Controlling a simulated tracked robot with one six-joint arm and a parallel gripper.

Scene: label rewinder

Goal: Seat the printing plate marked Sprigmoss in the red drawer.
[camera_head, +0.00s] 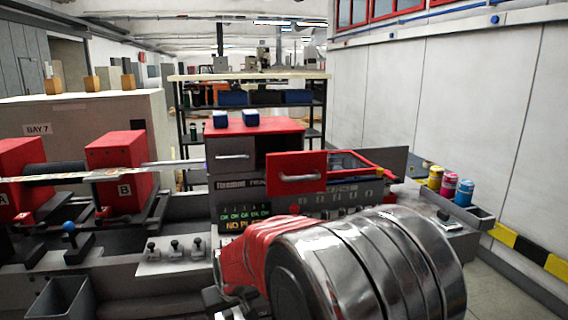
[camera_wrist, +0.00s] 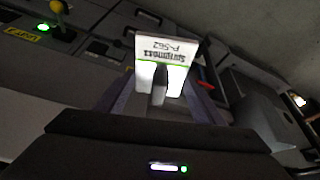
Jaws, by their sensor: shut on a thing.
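The printing plate (camera_wrist: 176,52) is a white card with a green line. Its upside-down print reads Sprigmoss and P-562 in the wrist view. My gripper (camera_wrist: 160,86) is shut on this plate, with a dark finger across its lower middle. The red drawer (camera_head: 296,178) has a handle on its red front and stands pulled out in the head view. Part of its inside, with a red rim, shows behind the front. In the head view my own arm hides the gripper and plate, so their distance from the drawer cannot be told.
A grey drawer front (camera_head: 234,158) is left of the red drawer. Two blue boxes (camera_head: 250,118) sit on the red cabinet top. A lit display (camera_head: 243,216) is below. Yellow, pink and blue cans (camera_head: 449,185) stand at the right. A yellow knob (camera_wrist: 57,7) shows in the wrist view.

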